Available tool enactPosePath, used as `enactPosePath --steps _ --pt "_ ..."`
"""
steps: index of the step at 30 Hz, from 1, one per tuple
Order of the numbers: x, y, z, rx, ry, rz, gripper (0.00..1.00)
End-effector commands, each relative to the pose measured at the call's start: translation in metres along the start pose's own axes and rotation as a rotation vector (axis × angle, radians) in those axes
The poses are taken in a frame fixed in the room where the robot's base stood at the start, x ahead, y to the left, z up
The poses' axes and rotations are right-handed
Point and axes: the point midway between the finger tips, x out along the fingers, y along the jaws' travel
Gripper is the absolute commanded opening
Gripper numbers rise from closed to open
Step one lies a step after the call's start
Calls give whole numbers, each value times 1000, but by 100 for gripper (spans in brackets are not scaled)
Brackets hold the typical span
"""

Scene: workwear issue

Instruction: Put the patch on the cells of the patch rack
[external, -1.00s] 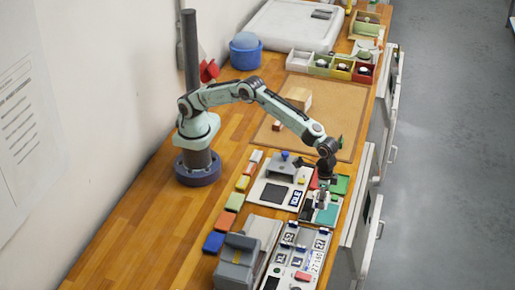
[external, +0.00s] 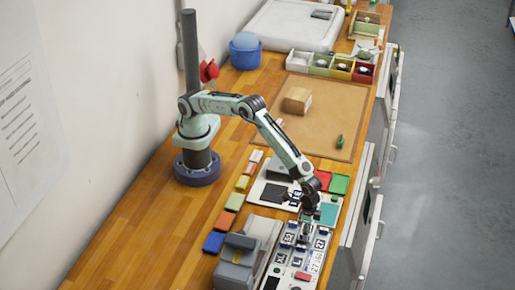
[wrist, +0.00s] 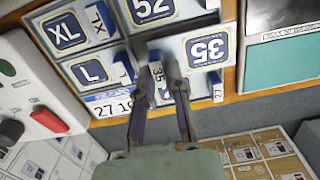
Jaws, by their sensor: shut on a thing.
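The patch (wrist: 208,48) is a white piece with a dark blue square reading "35". In the wrist view it lies at the fingertips, slightly tilted against the rack lines. My gripper (wrist: 165,72) is shut on it near its left side; the exact contact is partly hidden by the fingers. The patch rack (external: 300,252) is pale with several labelled cells. In the wrist view its cells hold pieces marked XL (wrist: 65,32), L (wrist: 90,70) and 52 (wrist: 152,8). In the external view my gripper (external: 308,222) is low over the rack's far part. Whether the patch touches the rack is unclear.
A teal pad (external: 327,214) lies beyond the rack, with red (external: 323,180) and green (external: 340,184) pads further off. A grey machine (external: 240,262) stands left of the rack. A cork board (external: 330,105) with a wooden block (external: 297,100) lies farther back.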

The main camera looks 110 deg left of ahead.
Motion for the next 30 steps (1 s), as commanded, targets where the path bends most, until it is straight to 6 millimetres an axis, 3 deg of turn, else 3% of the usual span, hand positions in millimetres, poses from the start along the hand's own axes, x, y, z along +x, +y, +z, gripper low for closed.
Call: enactPosePath --steps 26,27,30 --pt "10 0 0 0 -1 0 0" --pt "10 0 0 0 -1 0 15" --pt "10 0 0 0 0 0 42"
